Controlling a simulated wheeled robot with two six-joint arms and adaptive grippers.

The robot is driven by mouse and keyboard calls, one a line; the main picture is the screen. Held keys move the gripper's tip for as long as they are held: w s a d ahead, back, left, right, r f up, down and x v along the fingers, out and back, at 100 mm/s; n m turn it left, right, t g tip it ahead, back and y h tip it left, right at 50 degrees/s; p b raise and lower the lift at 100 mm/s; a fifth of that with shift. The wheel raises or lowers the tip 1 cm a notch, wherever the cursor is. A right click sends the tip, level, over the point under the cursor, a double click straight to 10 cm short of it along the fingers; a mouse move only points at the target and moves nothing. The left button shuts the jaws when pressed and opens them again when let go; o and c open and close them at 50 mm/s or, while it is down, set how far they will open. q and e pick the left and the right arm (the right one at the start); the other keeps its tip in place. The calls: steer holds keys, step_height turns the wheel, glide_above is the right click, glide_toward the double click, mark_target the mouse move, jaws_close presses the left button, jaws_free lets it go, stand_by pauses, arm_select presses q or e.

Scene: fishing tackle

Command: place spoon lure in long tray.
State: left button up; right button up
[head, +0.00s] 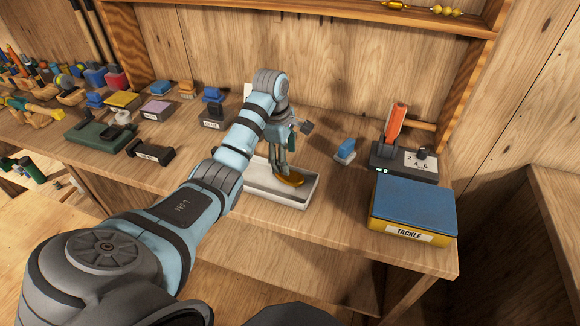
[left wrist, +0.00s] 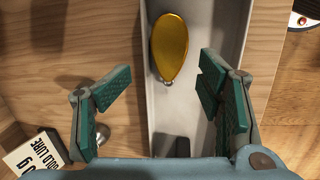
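The gold spoon lure (head: 291,180) is an oval, shiny piece, and it lies inside the long white tray (head: 309,191) on the bench. In the left wrist view the lure (left wrist: 168,45) lies over the tray floor (left wrist: 226,30), between its side walls. My left gripper (head: 280,168) points down over the tray. In the left wrist view its fingers (left wrist: 162,93) are spread wide, with nothing between their pads and the lure beyond their tips. In the head view the fingers partly hide the tray. My right gripper does not show.
A blue-lidded yellow tackle box (head: 412,205) stands right of the tray. Behind it is a grey device (head: 405,160) with an orange handle, and a small blue item (head: 345,150). Several tackle items crowd the bench's left.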

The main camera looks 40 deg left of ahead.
mark_target(285, 177)
arm_select(q)
step_height(285, 177, up, 6)
steer(key=s+p, duration=0.1)
steer(key=p, duration=0.1)
steer(key=shift+r, duration=0.15)
steer(key=shift+a, duration=0.1)
